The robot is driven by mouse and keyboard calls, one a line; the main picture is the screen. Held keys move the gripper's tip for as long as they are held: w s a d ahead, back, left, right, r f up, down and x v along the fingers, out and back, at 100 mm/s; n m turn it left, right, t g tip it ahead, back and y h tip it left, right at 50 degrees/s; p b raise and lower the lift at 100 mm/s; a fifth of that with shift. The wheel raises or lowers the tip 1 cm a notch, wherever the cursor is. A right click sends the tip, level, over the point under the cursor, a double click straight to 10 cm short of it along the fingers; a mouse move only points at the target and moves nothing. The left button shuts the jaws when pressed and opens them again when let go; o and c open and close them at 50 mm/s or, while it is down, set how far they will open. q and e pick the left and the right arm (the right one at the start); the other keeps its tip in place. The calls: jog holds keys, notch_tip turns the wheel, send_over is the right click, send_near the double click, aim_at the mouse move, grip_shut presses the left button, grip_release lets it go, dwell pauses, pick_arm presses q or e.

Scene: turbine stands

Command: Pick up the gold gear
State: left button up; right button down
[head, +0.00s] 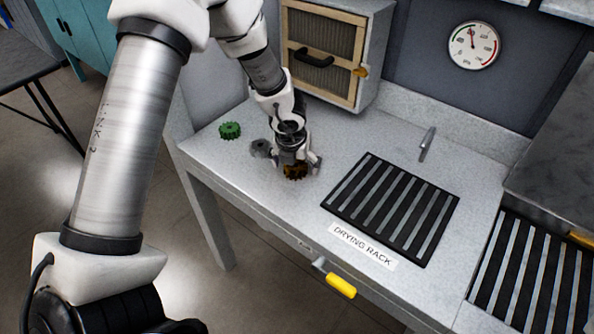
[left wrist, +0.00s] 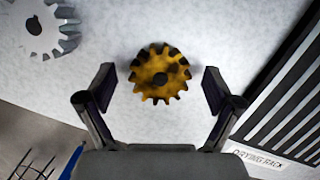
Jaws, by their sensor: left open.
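The gold gear (head: 295,172) lies on the grey worktop, partly hidden by my left gripper in the head view. In the left wrist view the gold gear (left wrist: 158,74) lies flat, its dark centre hole showing. My left gripper (head: 297,165) is right over it, pointing down. In the left wrist view the left gripper's fingers (left wrist: 158,88) are wide apart, one on each side of the gear, with a gap on both sides. I cannot tell the exact height of the fingertips above the worktop. My right gripper is not in view.
A grey gear (head: 261,148) lies close left of the gripper, with a green gear (head: 230,130) further left. The black drying rack (head: 338,200) is to the right. A cabinet with a mesh door (head: 322,55) stands behind. The worktop's front edge is near.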

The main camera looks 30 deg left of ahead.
pick_arm(q)
jog(key=shift+s+r, duration=0.1)
jog(key=c, duration=0.5)
grip_shut()
jog(key=shift+r, duration=0.1)
